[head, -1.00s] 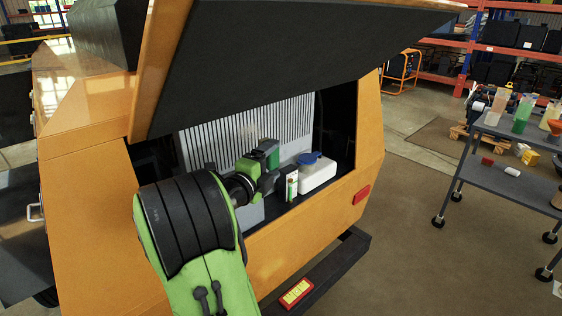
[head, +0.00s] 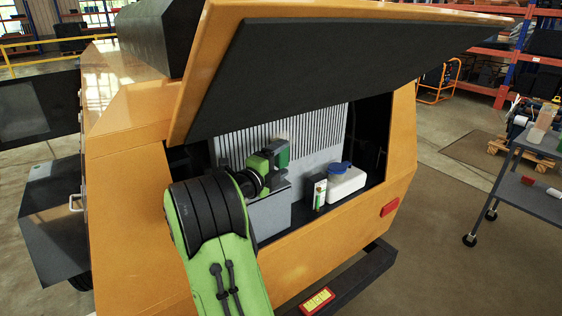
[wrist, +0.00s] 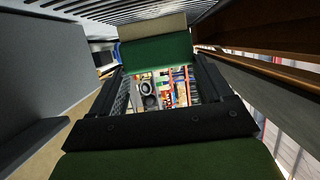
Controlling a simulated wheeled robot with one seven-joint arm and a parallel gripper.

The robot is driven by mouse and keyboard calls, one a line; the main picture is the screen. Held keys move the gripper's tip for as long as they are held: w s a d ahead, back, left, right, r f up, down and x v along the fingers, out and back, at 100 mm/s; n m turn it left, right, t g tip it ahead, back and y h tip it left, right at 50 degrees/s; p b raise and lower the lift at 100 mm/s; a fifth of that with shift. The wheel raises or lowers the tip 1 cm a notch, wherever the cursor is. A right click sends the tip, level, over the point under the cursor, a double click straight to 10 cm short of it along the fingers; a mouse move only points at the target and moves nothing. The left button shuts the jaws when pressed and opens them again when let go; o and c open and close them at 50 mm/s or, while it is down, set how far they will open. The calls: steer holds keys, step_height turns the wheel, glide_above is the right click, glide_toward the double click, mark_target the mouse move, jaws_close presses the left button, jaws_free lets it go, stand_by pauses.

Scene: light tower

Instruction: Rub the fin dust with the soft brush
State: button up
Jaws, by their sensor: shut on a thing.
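My gripper (head: 266,160) is inside the open bay of the orange machine, shut on the soft brush (head: 282,153). The brush is a green block in the head view. In the wrist view its green body (wrist: 156,52) sits between my fingers, with a pale beige bristle end (wrist: 151,27) pointing at the fins. The light grey fin panel (head: 312,128) stands at the back of the bay; its fins also show in the wrist view (wrist: 112,9). I cannot tell whether the bristles touch the fins. The fin dust cannot be made out clearly from the fins.
A grey box (head: 270,216) stands below my gripper. The raised orange lid (head: 350,60) hangs above. A trolley (head: 535,195) is at right.

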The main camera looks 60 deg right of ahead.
steer(key=shift+w+d+r, duration=0.1)
steer(key=shift+w+d, duration=0.15)
steer(key=shift+w, duration=0.2)
steer(key=shift+w+d, duration=0.2)
steer(key=shift+w, duration=0.25)
stand_by(0.5)
steer(key=shift+d, duration=0.1)
